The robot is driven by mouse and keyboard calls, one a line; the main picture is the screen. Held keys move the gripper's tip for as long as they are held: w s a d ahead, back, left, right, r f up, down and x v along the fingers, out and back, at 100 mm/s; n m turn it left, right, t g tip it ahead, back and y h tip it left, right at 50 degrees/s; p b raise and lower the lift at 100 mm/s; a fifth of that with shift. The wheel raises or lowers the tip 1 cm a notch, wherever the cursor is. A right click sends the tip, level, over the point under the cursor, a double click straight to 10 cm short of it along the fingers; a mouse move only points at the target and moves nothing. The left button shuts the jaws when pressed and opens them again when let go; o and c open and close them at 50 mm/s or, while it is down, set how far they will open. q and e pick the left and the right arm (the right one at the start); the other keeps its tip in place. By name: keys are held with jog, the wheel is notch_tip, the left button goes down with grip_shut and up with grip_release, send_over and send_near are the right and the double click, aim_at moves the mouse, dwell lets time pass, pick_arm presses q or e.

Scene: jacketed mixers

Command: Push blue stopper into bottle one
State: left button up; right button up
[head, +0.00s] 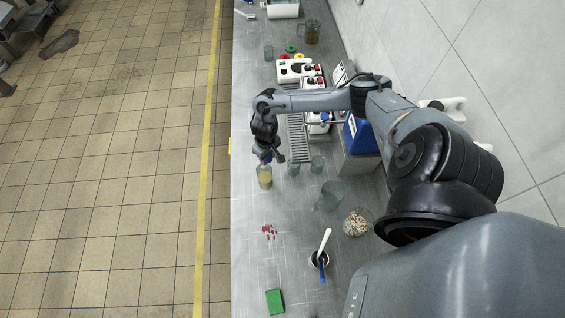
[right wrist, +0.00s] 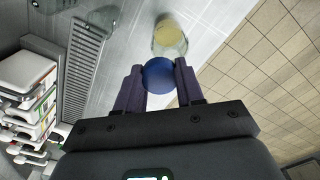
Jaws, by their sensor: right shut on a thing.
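My right gripper (head: 268,158) is shut on the blue stopper (right wrist: 159,76), which shows as a round blue piece between its two fingers in the right wrist view. A clear glass bottle with pale yellow contents (head: 264,178) stands upright on the bench, just below the gripper in the head view. The bottle also shows just past the stopper in the right wrist view (right wrist: 169,38). The stopper hides part of the bottle there, and I cannot tell whether the two touch. No label marks the bottle as number one. My left gripper is not in view.
Glass vessels (head: 317,164) stand right of the bottle, near a slotted drain (head: 296,140) and a blue-topped machine (head: 358,134). A glass pitcher (head: 329,195), a bowl (head: 357,222) and a green sponge (head: 275,301) are nearer. The bench's left edge is close to the bottle.

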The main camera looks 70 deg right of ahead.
jog(key=shift+w+a+r, duration=0.2)
jog(key=shift+w+r, duration=0.25)
jog(key=shift+w, duration=0.2)
jog(key=f+b, duration=0.2)
jog(key=f, duration=0.1)
jog(key=f+b, duration=0.1)
jog(key=shift+w+a+f+b, duration=0.15)
jog(key=shift+w+b, duration=0.15)
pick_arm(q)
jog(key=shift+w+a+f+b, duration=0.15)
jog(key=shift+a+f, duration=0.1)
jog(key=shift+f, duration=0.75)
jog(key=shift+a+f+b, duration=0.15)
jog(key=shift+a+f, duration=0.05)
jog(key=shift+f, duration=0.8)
pick_arm(e)
jog(key=shift+f, duration=0.8)
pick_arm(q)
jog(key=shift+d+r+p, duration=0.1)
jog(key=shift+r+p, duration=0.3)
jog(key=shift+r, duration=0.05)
pick_arm(e)
jog(key=shift+s+f, duration=0.1)
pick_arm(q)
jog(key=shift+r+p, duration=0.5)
